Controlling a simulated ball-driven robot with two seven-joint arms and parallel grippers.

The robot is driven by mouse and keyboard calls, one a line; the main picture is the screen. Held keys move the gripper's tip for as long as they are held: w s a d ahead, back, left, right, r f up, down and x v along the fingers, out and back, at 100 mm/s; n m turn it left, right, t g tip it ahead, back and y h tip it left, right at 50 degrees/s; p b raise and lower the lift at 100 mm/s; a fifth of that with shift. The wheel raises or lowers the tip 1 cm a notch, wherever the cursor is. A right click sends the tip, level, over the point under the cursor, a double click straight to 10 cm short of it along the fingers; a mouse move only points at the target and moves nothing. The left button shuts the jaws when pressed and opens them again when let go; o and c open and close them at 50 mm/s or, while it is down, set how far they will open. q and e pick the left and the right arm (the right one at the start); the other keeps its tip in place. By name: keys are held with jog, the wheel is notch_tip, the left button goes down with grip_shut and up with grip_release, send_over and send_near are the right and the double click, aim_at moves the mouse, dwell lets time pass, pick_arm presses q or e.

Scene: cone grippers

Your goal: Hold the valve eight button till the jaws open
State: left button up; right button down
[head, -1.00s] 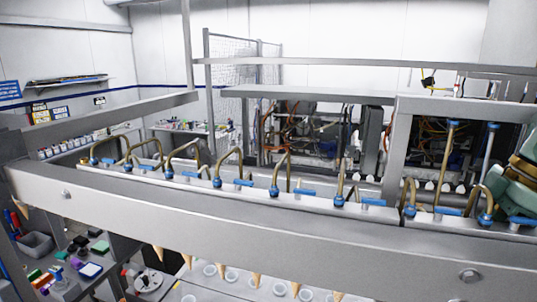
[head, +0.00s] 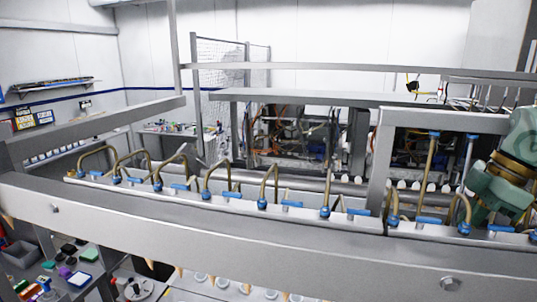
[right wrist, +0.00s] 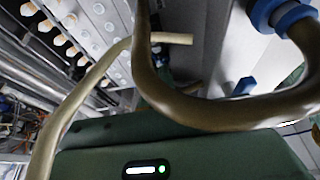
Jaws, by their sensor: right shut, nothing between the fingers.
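A row of bent brass tubes with blue fittings and short blue valve pieces runs along the metal rail (head: 100,195). No valve number is readable; the blue valve piece (head: 500,228) near the right end lies just below my right gripper (head: 484,212). The green gripper body also fills the bottom of the right wrist view (right wrist: 180,150), with a white bar and green light on it. Its fingertips are mostly hidden, it is shut and empty, and I cannot tell whether it touches the valve. Pale cones (head: 245,288) hang under the rail; their jaws are not clearly visible. My left gripper is out of view.
A brass tube (right wrist: 200,112) curves close across my right gripper in the wrist view, beside a blue fitting (right wrist: 290,18). A metal upright (head: 381,165) and crossbar frame the machine behind. A bench with coloured items (head: 70,270) is at lower left.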

jog(key=shift+r, duration=2.25)
